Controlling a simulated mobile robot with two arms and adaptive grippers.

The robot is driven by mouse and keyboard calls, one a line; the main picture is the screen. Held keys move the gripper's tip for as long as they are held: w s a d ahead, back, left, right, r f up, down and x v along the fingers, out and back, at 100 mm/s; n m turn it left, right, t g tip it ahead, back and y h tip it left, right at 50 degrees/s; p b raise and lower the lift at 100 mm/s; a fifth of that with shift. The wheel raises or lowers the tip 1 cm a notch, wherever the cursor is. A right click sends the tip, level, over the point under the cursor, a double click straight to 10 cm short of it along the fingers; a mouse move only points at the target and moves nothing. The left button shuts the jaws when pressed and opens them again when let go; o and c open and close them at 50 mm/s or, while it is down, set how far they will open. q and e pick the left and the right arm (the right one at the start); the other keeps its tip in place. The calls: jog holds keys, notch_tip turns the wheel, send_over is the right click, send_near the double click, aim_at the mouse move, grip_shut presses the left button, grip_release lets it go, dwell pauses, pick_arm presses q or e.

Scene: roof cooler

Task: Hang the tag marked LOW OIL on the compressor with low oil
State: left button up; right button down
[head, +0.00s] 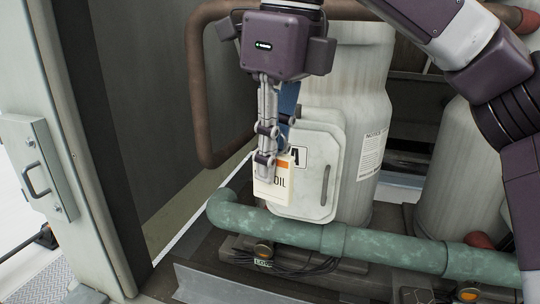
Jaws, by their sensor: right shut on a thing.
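My right gripper (266,172) is shut on the tag (278,181), a small cream card with an orange band and dark lettering of which "OIL" can be read. The gripper points down and holds the tag in front of the white box cover (317,189) of compressor A (345,80). The gripper and tag hide part of the cover and its letter plate. I cannot tell whether the tag touches the cover. A second pale compressor (460,170) stands to the right, partly behind my arm. My left gripper is not in view.
A green pipe (290,234) runs across the front, below the cover. A brown pipe (199,95) loops behind on the left. An open panel with a handle (36,178) stands at the left. Round amber sights (263,250) sit low on the base.

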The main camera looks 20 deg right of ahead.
jog(key=shift+s+a+f, duration=0.1)
jog(key=shift+s+f, duration=0.05)
jog(key=shift+s, duration=0.05)
jog(key=shift+s+a+r, duration=0.15)
jog(key=shift+s+a, duration=0.3)
jog(key=shift+s, duration=0.2)
jog(key=shift+s+a+r, duration=0.15)
jog(key=shift+s+a, duration=0.3)
jog(key=shift+s, duration=0.15)
